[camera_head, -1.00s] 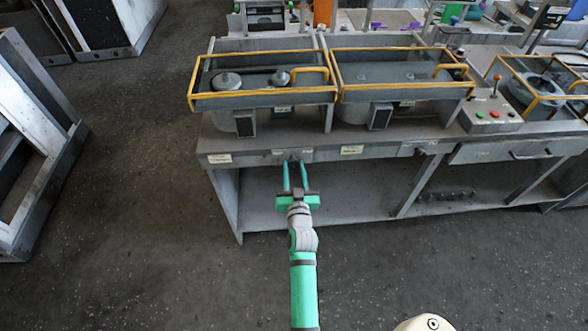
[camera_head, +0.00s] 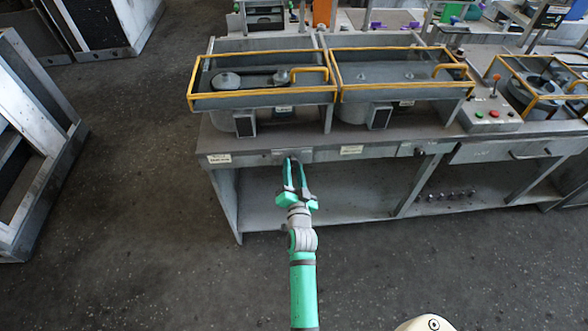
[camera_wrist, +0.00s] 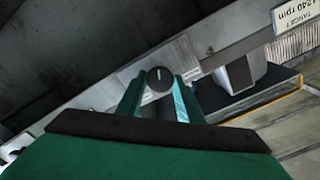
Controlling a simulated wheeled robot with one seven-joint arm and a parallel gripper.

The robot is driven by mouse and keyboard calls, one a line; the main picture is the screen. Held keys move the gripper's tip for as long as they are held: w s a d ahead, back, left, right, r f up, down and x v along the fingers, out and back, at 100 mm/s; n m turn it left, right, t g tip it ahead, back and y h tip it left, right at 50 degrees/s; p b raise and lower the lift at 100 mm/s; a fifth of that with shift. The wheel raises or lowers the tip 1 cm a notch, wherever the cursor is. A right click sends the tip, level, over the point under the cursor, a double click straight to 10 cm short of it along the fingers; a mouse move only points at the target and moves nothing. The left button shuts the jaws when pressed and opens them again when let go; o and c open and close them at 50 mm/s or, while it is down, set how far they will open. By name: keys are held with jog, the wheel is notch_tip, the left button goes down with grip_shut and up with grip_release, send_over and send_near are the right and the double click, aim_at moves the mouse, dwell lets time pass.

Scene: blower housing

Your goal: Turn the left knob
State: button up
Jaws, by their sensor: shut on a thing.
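The left knob (camera_wrist: 160,77) shows in the wrist view as a dark round knob with a white pointer line, on a light plate on the bench's front edge. The pointer line stands nearly upright in that view. My gripper (camera_head: 291,162) reaches the bench front in the head view, where its fingertips hide the knob. In the wrist view my gripper (camera_wrist: 157,95) has one green finger on each side of the knob and is shut on it. Another knob (camera_head: 418,152) sits further right on the bench front.
The label "TARGET 1240 rpm" (camera_wrist: 297,26) is beside the plate in the wrist view. Two yellow-railed housings (camera_head: 262,96) stand on the bench above. The lower shelf (camera_head: 345,205) is open below. Floor (camera_head: 150,230) to the left is clear.

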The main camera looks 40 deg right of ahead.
jog(key=shift+s+d+m, duration=0.15)
jog(key=shift+s+m, duration=0.05)
jog(key=shift+m, duration=0.1)
jog(key=shift+w, duration=0.1)
jog(key=o, duration=1.1)
jog(key=shift+w, duration=0.15)
jog(key=shift+c, duration=0.2)
jog(key=shift+s+d, duration=0.15)
jog(key=shift+s, duration=0.05)
jog(key=shift+a, duration=0.35)
jog(key=shift+s+a, duration=0.25)
jog(key=shift+s, duration=0.05)
jog(key=v, duration=0.9)
jog(key=shift+s, duration=0.45)
jog(key=shift+w, duration=0.1)
